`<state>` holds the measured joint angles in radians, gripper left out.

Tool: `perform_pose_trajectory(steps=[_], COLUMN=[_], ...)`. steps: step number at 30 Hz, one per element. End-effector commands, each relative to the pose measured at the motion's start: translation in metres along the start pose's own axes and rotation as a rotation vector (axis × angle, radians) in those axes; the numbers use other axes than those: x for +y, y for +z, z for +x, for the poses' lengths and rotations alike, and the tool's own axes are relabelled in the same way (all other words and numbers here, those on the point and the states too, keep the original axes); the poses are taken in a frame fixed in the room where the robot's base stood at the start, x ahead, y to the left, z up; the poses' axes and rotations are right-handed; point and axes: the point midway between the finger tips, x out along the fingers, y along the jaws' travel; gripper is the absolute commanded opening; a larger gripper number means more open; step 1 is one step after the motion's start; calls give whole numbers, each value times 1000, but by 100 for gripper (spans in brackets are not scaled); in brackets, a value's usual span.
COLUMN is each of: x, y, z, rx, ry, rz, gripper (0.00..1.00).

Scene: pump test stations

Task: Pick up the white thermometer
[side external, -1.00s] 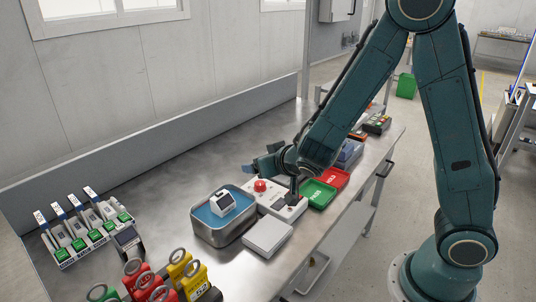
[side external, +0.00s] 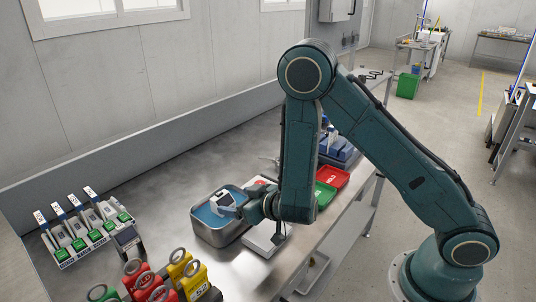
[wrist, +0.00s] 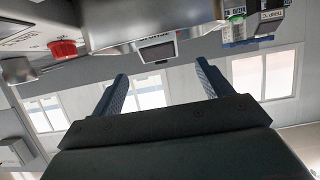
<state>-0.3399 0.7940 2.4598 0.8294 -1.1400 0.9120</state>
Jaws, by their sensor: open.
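The white thermometer (side external: 224,199), a small boxy device with a dark screen, is at the metal basin (side external: 218,236) with blue inside. In the wrist view, the thermometer (wrist: 158,50) shows at the basin's edge with its dark display facing me. My gripper (side external: 240,204) is beside it on the right, over the basin's right side, and partly covers it in the side view. In the wrist view, my gripper (wrist: 160,84) has its fingers wide apart and empty. The thermometer appears beyond the fingertips, roughly between them.
A rack (side external: 88,240) with several white and green units stands at the left. Red and yellow ring-topped items (side external: 178,270) are in front. A white box (side external: 262,242) sits right of the basin. A red button (wrist: 64,50) is nearby. Red (side external: 334,176) and green trays lie farther back.

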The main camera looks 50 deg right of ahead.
Motion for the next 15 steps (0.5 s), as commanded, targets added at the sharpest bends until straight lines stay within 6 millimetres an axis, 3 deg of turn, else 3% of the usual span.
perform_pose_trajectory(steps=[15], x=[1], y=[0], z=[15], rx=[-2], ry=[4], rz=[0], gripper=[78])
